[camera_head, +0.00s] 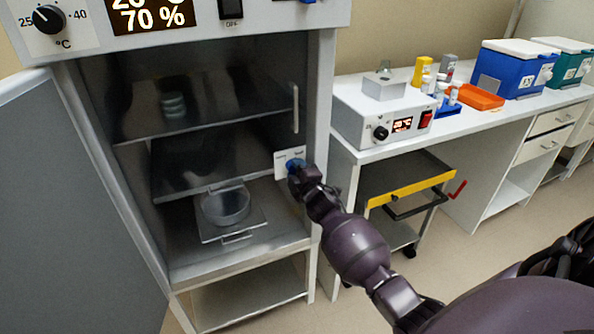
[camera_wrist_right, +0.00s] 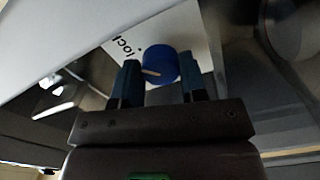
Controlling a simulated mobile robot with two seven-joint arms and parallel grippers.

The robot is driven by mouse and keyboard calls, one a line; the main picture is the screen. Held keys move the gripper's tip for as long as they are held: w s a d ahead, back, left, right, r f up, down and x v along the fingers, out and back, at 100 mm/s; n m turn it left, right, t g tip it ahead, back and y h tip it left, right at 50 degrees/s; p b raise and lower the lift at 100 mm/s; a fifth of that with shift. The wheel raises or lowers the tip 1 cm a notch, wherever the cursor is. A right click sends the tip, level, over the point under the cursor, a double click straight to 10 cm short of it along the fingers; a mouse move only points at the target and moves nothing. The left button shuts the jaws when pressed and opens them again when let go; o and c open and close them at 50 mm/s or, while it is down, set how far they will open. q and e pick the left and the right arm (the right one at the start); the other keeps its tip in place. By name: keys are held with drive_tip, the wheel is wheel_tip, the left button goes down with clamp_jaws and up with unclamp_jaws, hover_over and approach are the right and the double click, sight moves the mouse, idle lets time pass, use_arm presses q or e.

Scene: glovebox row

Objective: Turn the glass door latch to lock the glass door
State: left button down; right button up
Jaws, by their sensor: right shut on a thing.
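The latch is a round blue knob with a pale pointer line, on a white label plate (camera_head: 283,156) at the right side of the cabinet opening. The blue knob (camera_wrist_right: 160,66) sits between the fingers of my right gripper (camera_wrist_right: 161,82) in the right wrist view, with part of the word "lock" on the plate beside it. In the head view my right gripper (camera_head: 297,172) is at the plate, shut on the knob and covering part of it. The glass door (camera_head: 210,110) looks closed across the cabinet, with a vertical handle (camera_head: 295,108). My left gripper is out of view.
A grey outer door (camera_head: 75,210) stands open at the left. Inside are shelves and a round dish (camera_head: 226,206). To the right, a white bench holds a grey heater unit (camera_head: 375,118) and a blue box (camera_head: 512,68). A yellow-edged cart (camera_head: 412,186) stands below.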

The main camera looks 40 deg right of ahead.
drive_tip(key=o, duration=0.9)
drive_tip(key=shift+o, duration=0.2)
drive_tip(key=p+v, duration=0.1)
drive_tip(key=v, duration=1)
drive_tip(key=shift+p, duration=0.35)
drive_tip(key=shift+w+d, duration=0.1)
